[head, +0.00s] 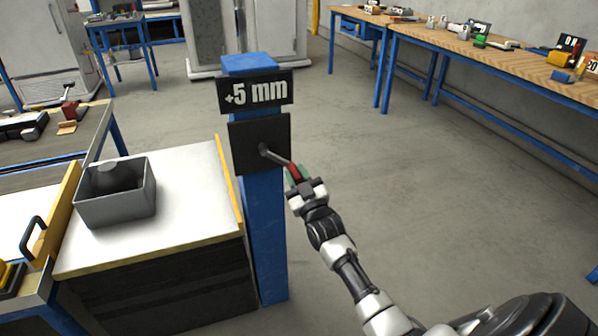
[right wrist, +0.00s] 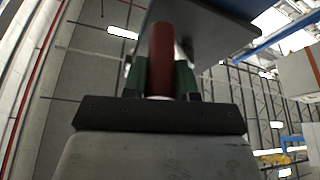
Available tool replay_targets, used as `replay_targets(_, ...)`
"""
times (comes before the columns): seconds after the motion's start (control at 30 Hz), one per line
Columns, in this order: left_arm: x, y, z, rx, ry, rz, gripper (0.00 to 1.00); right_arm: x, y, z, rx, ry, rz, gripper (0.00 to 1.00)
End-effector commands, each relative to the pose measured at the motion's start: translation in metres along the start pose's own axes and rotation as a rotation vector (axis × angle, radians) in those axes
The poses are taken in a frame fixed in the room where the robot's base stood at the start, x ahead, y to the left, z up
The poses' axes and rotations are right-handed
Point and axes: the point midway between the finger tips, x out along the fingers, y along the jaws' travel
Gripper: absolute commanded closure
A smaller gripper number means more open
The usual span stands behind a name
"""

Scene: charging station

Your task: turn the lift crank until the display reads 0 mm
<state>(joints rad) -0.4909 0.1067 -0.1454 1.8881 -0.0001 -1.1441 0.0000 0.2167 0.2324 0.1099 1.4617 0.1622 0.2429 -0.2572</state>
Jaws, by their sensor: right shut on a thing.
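The display (head: 254,92) at the top of a blue post (head: 265,230) reads +5 mm. Below it, a dark square plate (head: 248,145) carries the lift crank (head: 278,157), a grey arm that points to the lower right and ends in a red handle. My right gripper (head: 298,177) is shut on the red handle. In the right wrist view the red handle (right wrist: 161,55) stands between the two green fingers of my right gripper (right wrist: 162,80). My left gripper is not in view.
A white-topped lift table (head: 180,215) with a grey open bin (head: 115,200) stands left of the post. A long wooden workbench (head: 480,50) with tools and number cards runs along the right wall. The floor between is clear.

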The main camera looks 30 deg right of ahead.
Motion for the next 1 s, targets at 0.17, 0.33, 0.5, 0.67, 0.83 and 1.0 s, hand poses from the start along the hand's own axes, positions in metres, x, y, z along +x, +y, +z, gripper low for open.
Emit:
replay_targets(0.17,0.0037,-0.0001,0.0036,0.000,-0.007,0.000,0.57,-0.0018,-0.0090,0.0046,0.118,0.000,0.048,1.00)
replay_targets(0.33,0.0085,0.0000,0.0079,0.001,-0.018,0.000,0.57,-0.0022,-0.0093,0.0054,0.130,0.000,0.054,1.00)
replay_targets(0.5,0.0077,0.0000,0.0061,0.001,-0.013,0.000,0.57,-0.0022,-0.0092,0.0054,0.128,0.000,0.053,0.69)
replay_targets(0.67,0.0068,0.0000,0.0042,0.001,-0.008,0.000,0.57,-0.0022,-0.0092,0.0053,0.128,0.000,0.053,0.47)
replay_targets(0.83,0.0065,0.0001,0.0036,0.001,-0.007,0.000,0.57,-0.0023,-0.0092,0.0054,0.127,0.000,0.053,0.47)
replay_targets(1.0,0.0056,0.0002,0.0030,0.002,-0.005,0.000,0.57,-0.0078,-0.0097,0.0058,0.127,-0.001,0.052,0.47)
